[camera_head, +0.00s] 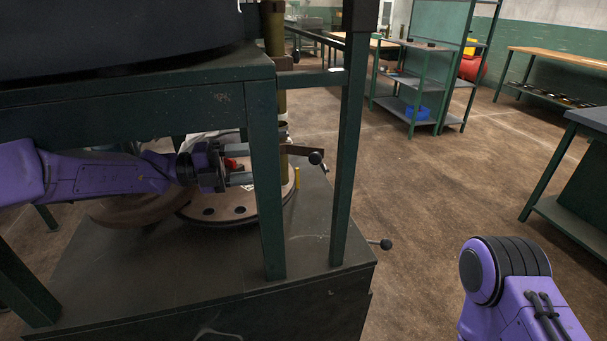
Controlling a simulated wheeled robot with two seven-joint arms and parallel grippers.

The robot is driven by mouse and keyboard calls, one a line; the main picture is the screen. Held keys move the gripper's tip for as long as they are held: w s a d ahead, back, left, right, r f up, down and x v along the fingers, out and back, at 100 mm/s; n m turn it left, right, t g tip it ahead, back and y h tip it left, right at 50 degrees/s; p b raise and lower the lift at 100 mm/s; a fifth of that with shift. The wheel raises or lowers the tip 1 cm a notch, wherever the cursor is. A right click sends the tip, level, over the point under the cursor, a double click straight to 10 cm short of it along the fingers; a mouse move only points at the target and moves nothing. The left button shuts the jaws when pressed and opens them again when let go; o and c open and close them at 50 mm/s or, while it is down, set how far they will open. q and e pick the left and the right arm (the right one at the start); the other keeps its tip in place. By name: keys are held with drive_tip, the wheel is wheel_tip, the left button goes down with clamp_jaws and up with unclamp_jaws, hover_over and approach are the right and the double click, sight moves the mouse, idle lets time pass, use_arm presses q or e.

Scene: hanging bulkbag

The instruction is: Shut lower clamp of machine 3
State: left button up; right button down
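The machine's dark green frame fills the left and middle. Inside it, a round flanged plate (226,210) with holes sits low around a vertical olive pipe (274,30). A brown clamp lever (305,151) with a black ball knob (316,158) sticks out to the right of the pipe, just above the plate. My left gripper (241,171) reaches in from the left above the plate, left of the lever and apart from its knob. Its fingers look spread, with a small red part (232,164) showing near them; a green post (265,180) hides the tips. My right gripper is outside the picture.
A second black-knobbed handle (386,244) juts out low on the right. A yellow pin (297,178) stands beside the plate. Shelves (405,82) and a workbench (560,57) stand behind; the brown floor (430,190) is open.

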sight(310, 160)
use_arm(q)
drive_tip(key=shift+g, duration=0.3)
drive_tip(key=d, duration=0.3)
drive_tip(key=w+d+p, duration=0.1)
drive_tip(key=d, duration=0.3)
drive_tip(key=w+d, duration=0.1)
drive_tip(key=d, duration=0.3)
drive_tip(key=shift+d, duration=0.2)
drive_tip(key=shift+s, duration=0.1)
clamp_jaws()
drive_tip(key=shift+d, duration=0.1)
